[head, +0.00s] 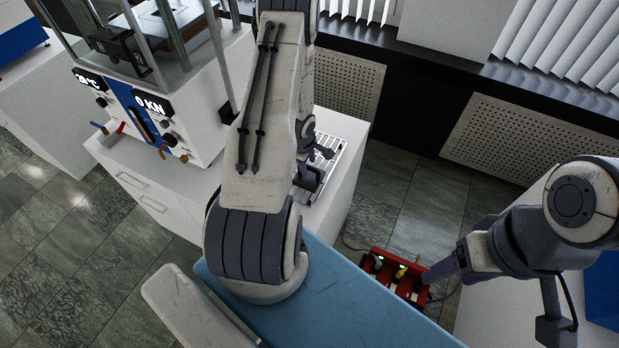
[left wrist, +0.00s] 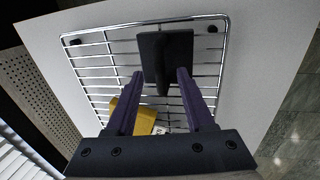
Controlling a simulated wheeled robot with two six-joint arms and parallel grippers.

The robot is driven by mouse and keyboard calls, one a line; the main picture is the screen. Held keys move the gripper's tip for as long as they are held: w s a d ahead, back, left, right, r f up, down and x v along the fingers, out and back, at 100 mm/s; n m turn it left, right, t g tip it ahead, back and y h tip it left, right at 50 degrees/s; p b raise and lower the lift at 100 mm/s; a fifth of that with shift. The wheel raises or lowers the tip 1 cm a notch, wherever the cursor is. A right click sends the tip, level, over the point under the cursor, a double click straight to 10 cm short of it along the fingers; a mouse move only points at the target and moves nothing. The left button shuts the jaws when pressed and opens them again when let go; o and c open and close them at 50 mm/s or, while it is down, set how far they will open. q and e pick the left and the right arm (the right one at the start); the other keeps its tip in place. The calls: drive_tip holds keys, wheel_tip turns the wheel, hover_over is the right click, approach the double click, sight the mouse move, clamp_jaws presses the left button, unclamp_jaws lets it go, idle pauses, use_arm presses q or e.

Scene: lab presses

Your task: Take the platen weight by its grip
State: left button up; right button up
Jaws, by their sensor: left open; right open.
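The platen weight is a dark, roughly square plate (left wrist: 181,46) with a narrow upright grip (left wrist: 162,84). In the left wrist view it rests on a wire rack (left wrist: 92,62). My left gripper (left wrist: 160,74) is open, its two purple fingers on either side of the grip with gaps showing. How deep the grip sits between them I cannot tell. In the head view my left gripper (head: 307,174) is low over the rack (head: 331,160), and my arm hides part of the rack. My right gripper (head: 428,280) is open and empty at the right, away from the weight.
A yellow object (left wrist: 131,116) lies on the rack, partly behind a left finger. A press (head: 170,110) with displays stands left on the white cabinet (head: 150,185). A red crate (head: 378,268) with items is on the floor side, near my right gripper.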

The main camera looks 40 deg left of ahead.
sight(309, 173)
use_arm(q)
drive_tip(key=shift+w+f, duration=0.15)
drive_tip(key=shift+f, duration=0.6)
drive_tip(key=shift+w+f, duration=0.15)
drive_tip(key=shift+f, duration=0.55)
clamp_jaws()
drive_tip(key=shift+w+a+r, duration=0.1)
drive_tip(key=shift+r, duration=0.1)
